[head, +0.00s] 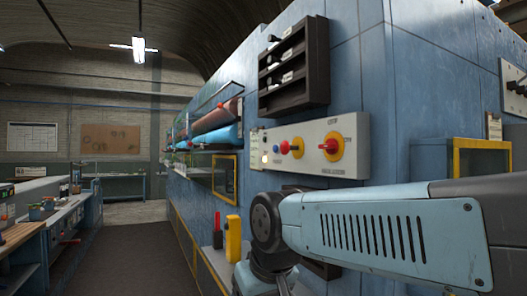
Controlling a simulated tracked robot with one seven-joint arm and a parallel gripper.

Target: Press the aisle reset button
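A pale control panel (313,132) is fixed to the blue machine wall right of centre. It carries a red knob on a yellow disc (336,147) at its right and a smaller red knob on yellow (297,148). Left of these are a blue button (277,149) and a small pale, lit-looking element (265,159). The labels are too small to read, so I cannot tell which control is the aisle reset button. My light-blue arm crosses the lower right, below the panel and apart from it in the picture. My gripper is out of sight.
A dark rack (293,68) sticks out above the panel. A yellow-framed box (481,158) stands at the right. A yellow object (233,238) and a red-handled one (217,230) stand low left of my arm. The aisle floor (128,250) is clear, with a workbench (45,228) along its left.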

